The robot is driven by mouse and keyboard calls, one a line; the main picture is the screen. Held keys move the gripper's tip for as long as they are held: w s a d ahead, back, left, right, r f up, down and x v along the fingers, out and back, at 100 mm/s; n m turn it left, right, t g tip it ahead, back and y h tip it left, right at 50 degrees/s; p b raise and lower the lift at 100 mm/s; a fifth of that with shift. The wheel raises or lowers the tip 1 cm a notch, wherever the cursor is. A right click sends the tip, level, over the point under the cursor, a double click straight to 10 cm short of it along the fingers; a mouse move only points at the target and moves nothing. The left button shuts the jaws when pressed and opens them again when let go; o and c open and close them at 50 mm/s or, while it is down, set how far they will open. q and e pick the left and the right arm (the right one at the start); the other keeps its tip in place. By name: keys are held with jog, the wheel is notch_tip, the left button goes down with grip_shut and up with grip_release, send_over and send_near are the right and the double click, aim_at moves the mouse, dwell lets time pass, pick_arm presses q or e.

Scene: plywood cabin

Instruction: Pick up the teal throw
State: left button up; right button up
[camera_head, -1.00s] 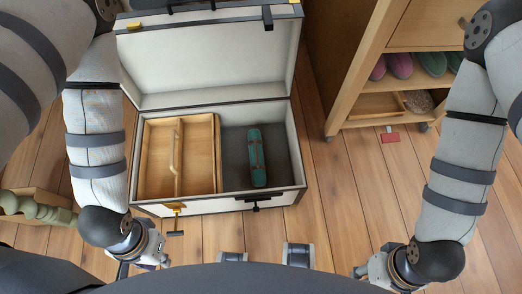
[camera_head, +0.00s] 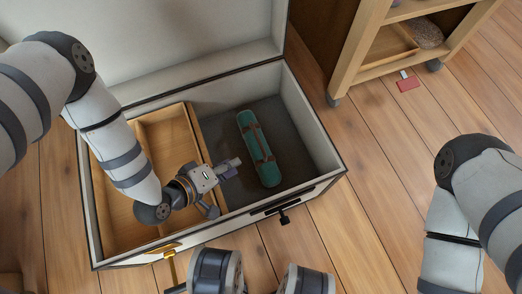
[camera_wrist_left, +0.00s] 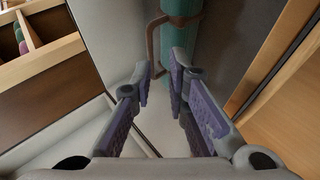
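The teal throw (camera_head: 263,158) is a rolled bundle with brown straps. It lies on the dark floor of the right compartment of an open white trunk (camera_head: 318,130). In the left wrist view the throw (camera_wrist_left: 177,40) stands beyond the fingertips, with a brown strap or handle at its left. My left gripper (camera_head: 226,187) is over the trunk, to the left of the throw in the head view. Its fingers (camera_wrist_left: 160,75) are apart with nothing between them, short of the throw. My right arm shows at the right, but its gripper is out of the picture.
A wooden tray (camera_head: 112,205) fills the trunk's left compartment, partly under my left arm. The trunk's lid (camera_head: 190,50) stands open behind. A wooden shelf unit (camera_head: 360,65) is at the upper right, with a small red item (camera_head: 408,84) on the floor by it.

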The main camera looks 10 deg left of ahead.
aim_at(256, 136)
pick_arm(q)
jog(key=shift+n+t, duration=0.5)
jog(key=shift+t, duration=0.4)
jog(key=b+x, duration=0.2)
jog(key=x, duration=0.3)
jog(key=w+a+b+x, duration=0.1)
jog(key=b+x, duration=0.1)
jog(key=x, duration=0.3)
jog(key=a+b+x, duration=0.1)
jog(key=b+x, duration=0.1)
jog(key=x, duration=0.3)
jog(key=shift+w+d, duration=0.15)
jog(key=shift+w, duration=0.3)
jog(key=shift+r, duration=0.25)
grip_shut()
pick_arm(e)
notch_tip(256, 136, down, 6)
jog(key=s+g, duration=0.1)
jog(key=s, duration=0.1)
jog(key=shift+s+r+g, duration=0.15)
jog(key=shift+s+g, duration=0.15)
jog(key=shift+s, duration=0.05)
pick_arm(q)
jog(key=shift+r, duration=0.1)
